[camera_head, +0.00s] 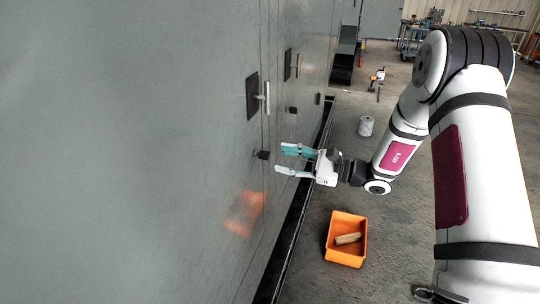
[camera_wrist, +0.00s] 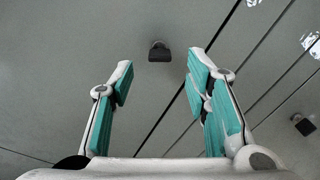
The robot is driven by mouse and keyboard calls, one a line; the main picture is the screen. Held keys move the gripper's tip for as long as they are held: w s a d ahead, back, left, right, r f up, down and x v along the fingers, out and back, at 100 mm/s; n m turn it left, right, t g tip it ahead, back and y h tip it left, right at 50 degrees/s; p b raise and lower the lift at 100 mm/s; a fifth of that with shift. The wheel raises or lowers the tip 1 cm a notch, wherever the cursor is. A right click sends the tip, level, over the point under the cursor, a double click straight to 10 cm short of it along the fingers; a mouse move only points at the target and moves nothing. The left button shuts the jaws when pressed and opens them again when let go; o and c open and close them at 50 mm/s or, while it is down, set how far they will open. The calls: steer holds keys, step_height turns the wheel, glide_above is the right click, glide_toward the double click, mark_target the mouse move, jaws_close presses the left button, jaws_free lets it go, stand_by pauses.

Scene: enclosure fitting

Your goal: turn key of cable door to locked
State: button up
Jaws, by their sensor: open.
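The cable door is part of the grey cabinet front (camera_head: 130,150), but which panel it is I cannot tell for sure. A small black key (camera_head: 263,155) sticks out of the front, just left of my gripper (camera_head: 285,161). In the wrist view the same key (camera_wrist: 159,52) stands out from the grey panel, ahead of and between the fingertips. My gripper (camera_wrist: 160,75) is open and empty, its teal-padded fingers pointing at the panel on either side of the key, apart from it. The key's lock position is not clear.
Door handles (camera_head: 267,97) and (camera_head: 297,65) stick out above and beyond the key. Another black key (camera_head: 292,110) is farther along; a second one shows right in the wrist view (camera_wrist: 303,124). An orange bin (camera_head: 346,240) with a wooden block stands on the floor below my gripper.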

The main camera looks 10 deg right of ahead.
mark_target(264, 155)
steer(key=shift+p+x, duration=0.3)
steer(key=shift+x, duration=2.4)
jaws_close()
